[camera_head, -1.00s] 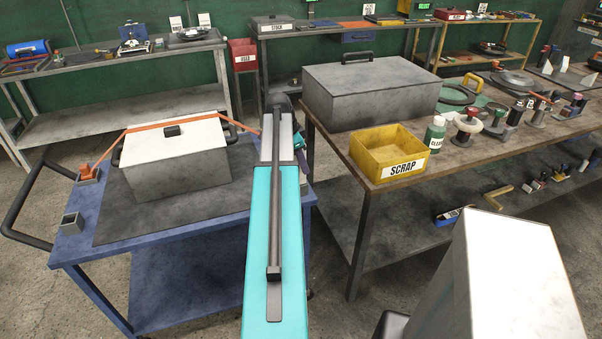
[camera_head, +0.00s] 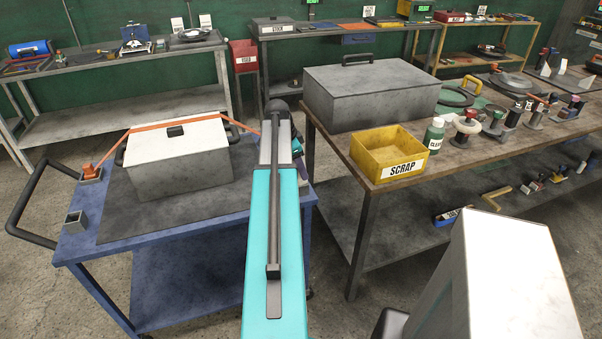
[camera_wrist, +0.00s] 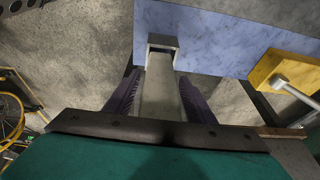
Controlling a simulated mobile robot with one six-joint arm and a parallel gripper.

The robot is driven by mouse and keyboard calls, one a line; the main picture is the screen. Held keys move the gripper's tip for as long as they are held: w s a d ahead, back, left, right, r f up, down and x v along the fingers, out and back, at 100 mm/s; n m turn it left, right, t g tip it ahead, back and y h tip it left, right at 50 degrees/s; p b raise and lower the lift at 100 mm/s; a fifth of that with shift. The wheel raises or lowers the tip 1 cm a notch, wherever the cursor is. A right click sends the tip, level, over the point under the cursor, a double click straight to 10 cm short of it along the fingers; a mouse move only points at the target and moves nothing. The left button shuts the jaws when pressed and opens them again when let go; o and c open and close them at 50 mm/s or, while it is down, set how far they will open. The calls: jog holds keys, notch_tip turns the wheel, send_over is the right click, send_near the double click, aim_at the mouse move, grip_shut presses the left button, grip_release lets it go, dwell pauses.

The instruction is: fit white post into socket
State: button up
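In the wrist view a pale grey-white post (camera_wrist: 160,88) runs between the two dark fingers of my gripper (camera_wrist: 158,75). The fingers lie along its two sides and appear closed on it. Its far end meets a grey square socket (camera_wrist: 163,38) on the blue cart top (camera_wrist: 205,48), near the cart's edge. I cannot tell whether the post's end is inside the socket or just over it. In the head view my arm hides the gripper, the post and this socket. Only part of the wrist shows beside the cart's right side.
On the cart are a grey box with an orange strap (camera_head: 178,160) and an empty grey socket (camera_head: 76,221). The workbench with the yellow scrap bin (camera_head: 388,153) stands close to the right.

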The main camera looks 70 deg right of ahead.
aim_at(306, 182)
jog(key=f, duration=0.1)
jog(key=s+f, duration=0.1)
jog(key=shift+s+a+f, duration=0.2)
jog(key=shift+f, duration=0.15)
jog(key=shift+w+d+r+y+b, duration=0.1)
jog(key=shift+w+r+y+b, duration=0.1)
jog(key=shift+r, duration=0.45)
jog(key=shift+w+d+r+y+b, duration=0.1)
jog(key=shift+w+r+b, duration=0.1)
jog(key=shift+r, duration=0.45)
jog(key=shift+b+v, duration=0.45)
jog(key=shift+v, duration=4.1)
jog(key=shift+w+d, duration=0.1)
jog(key=shift+w, duration=0.05)
